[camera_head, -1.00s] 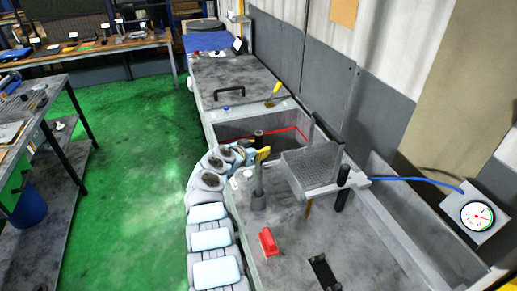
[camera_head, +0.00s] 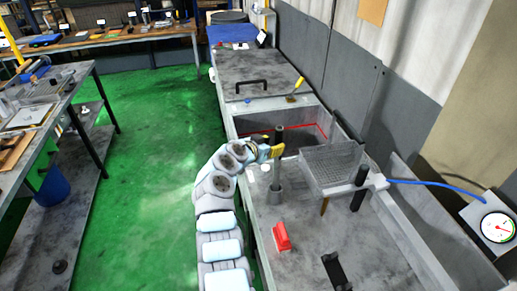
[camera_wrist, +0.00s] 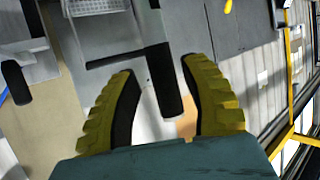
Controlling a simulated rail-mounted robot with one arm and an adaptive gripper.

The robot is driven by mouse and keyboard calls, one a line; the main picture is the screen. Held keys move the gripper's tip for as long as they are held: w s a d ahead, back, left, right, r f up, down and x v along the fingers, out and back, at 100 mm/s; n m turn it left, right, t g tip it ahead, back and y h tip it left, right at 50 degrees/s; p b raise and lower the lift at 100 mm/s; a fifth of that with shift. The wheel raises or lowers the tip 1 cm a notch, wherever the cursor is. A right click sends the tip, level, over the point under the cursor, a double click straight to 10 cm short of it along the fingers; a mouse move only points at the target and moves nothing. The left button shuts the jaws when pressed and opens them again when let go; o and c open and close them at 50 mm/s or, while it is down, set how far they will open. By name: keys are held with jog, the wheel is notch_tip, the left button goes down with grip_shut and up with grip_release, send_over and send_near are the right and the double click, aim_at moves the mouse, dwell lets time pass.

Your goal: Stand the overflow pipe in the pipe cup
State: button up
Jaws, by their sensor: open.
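The overflow pipe (camera_head: 279,134) is dark and stands upright in the head view. Its lower part runs down to a wider grey pipe cup (camera_head: 275,195) on the machine's deck, and the pipe appears to stand in it. The exact seating is too small to tell. My gripper (camera_head: 272,150) is at the pipe's upper part, with its yellow fingers beside it. In the wrist view, my gripper (camera_wrist: 166,82) is open, and the dark pipe (camera_wrist: 166,84) lies between the fingers with a gap on each side.
A red block (camera_head: 281,237) and a black part (camera_head: 334,270) lie on the deck. A perforated tray (camera_head: 335,165) and a black post (camera_head: 357,190) with a blue hose stand to the right. An open tank (camera_head: 290,115) lies behind the pipe. The green floor (camera_head: 150,200) is clear.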

jog(key=b+v, duration=0.1)
jog(key=v, duration=0.7)
jog(key=shift+s+a, duration=0.1)
jog(key=shift+s, duration=0.05)
